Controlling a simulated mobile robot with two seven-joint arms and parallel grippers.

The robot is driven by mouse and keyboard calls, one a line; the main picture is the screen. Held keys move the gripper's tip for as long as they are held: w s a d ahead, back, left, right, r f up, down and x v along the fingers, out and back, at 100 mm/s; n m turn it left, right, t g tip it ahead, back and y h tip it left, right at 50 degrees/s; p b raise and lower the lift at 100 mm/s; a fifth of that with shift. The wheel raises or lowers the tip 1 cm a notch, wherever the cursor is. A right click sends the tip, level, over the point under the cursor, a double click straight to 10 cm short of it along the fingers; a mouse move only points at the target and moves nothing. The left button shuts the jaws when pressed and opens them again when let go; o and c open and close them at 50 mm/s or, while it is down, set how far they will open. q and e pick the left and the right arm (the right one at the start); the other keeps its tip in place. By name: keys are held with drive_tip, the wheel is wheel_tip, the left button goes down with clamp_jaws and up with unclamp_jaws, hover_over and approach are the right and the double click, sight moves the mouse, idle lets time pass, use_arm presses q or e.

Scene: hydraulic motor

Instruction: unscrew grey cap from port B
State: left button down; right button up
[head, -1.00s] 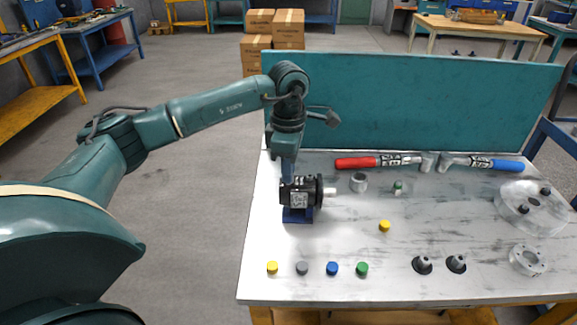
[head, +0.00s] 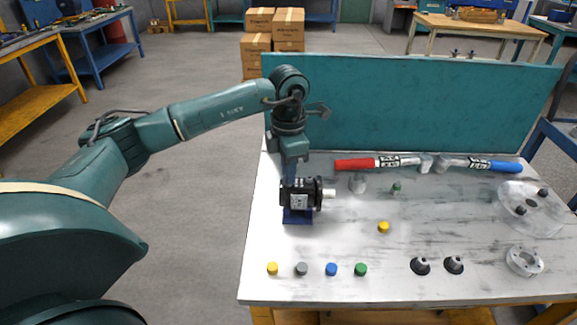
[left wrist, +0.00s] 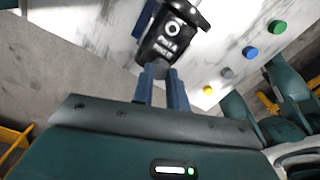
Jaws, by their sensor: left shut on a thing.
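The black hydraulic motor (head: 299,193) sits on a blue mount (head: 298,215) near the table's left side, its silver shaft pointing right. My left gripper (head: 289,176) comes straight down onto the top of the motor. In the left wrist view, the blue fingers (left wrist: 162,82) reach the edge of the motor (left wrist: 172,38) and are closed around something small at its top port. A separate grey cap (head: 302,269) lies on the table's front left. My right gripper is not in view.
Yellow (head: 272,268), blue (head: 331,269) and green (head: 361,269) caps line the front edge. Another yellow cap (head: 383,227) lies mid-table. Red-handled (head: 355,164) and blue-handled (head: 507,166) tools lie before the teal back panel (head: 420,105).

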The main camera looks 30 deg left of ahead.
use_arm(q)
drive_tip(key=n, duration=0.2)
drive_tip(key=shift+r+n+p, duration=0.1)
drive_tip(key=shift+n+p, duration=0.2)
drive_tip(key=shift+p, duration=0.1)
drive_tip(key=shift+n, duration=1)
drive_tip(key=c, duration=1.5)
unclamp_jaws()
drive_tip(key=m+b, duration=0.1)
drive_tip(key=m, duration=0.9)
drive_tip(key=shift+b, duration=0.4)
